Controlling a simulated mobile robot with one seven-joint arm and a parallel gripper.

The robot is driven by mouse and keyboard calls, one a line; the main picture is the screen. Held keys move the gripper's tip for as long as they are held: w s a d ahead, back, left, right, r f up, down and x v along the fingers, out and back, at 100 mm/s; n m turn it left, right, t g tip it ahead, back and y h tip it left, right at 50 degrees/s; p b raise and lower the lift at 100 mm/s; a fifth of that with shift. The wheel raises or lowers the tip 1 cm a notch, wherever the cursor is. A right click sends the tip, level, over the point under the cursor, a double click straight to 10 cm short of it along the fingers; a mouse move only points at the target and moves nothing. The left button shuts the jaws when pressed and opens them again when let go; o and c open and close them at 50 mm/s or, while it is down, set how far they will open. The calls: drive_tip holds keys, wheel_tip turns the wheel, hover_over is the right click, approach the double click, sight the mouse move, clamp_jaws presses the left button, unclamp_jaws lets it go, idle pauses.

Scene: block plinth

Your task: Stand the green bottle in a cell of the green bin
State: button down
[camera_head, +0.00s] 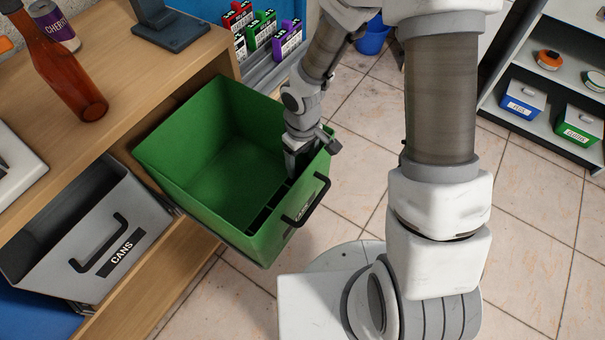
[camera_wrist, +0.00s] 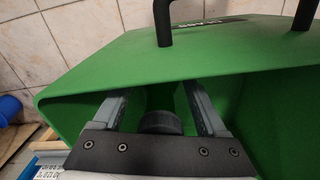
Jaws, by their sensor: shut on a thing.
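The green bin (camera_head: 190,130) is an open box with a black front handle, pulled out from the wooden unit. Dark narrow cells (camera_head: 269,208) run along the inside of its front wall. My gripper (camera_head: 291,170) points down inside the bin, close to the front right corner. In the wrist view my gripper (camera_wrist: 160,115) has a dark round top (camera_wrist: 160,122) between its two fingers, which I take to be the green bottle's cap. The bottle's body is hidden, and I cannot tell whether its base is in a cell. The bin's front wall (camera_wrist: 215,65) fills much of the wrist view.
A grey bin marked CANS (camera_head: 80,235) stands left of the green bin. A brown-red bottle (camera_head: 62,68) and a purple can (camera_head: 53,25) are on the wooden counter (camera_head: 135,85). Shelves with small boxes (camera_head: 578,125) stand at the right. Tiled floor is clear in front.

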drive_tip(key=shift+f+b, duration=0.85)
drive_tip(key=shift+f, duration=1.35)
drive_tip(key=shift+f, duration=0.25)
unclamp_jaws()
drive_tip(key=shift+r, duration=0.1)
